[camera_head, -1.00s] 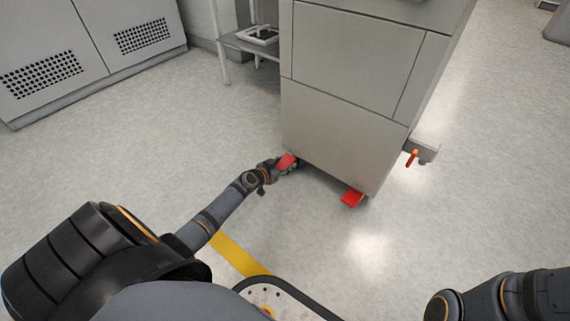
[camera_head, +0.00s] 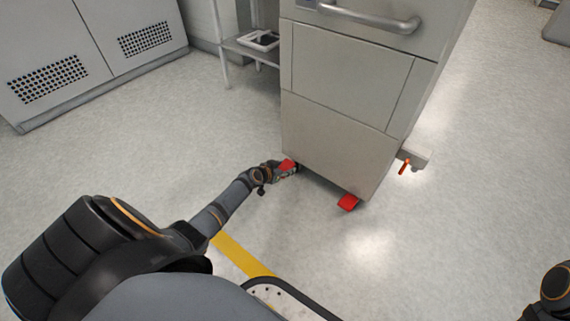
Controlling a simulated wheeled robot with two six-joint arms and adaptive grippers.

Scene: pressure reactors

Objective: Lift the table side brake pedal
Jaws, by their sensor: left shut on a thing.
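Two red brake pedals stick out at the bottom of a grey wheeled cabinet. The left pedal (camera_head: 287,165), on the side of the small shelf table, is at the cabinet's lower left corner. My left gripper (camera_head: 291,170) is shut on that pedal, close to the floor, and its fingers are small and partly hidden. The other red pedal (camera_head: 348,203) is free at the lower right corner. My right gripper is out of view; only a bit of my right arm shows at the lower right edge.
The grey cabinet (camera_head: 338,125) stands in front with a drawer handle (camera_head: 370,18) on top. An orange lever (camera_head: 404,167) sticks out on its right side. A shelf table (camera_head: 250,48) stands behind left. Perforated cabinets (camera_head: 95,55) are at the far left. The floor between is clear.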

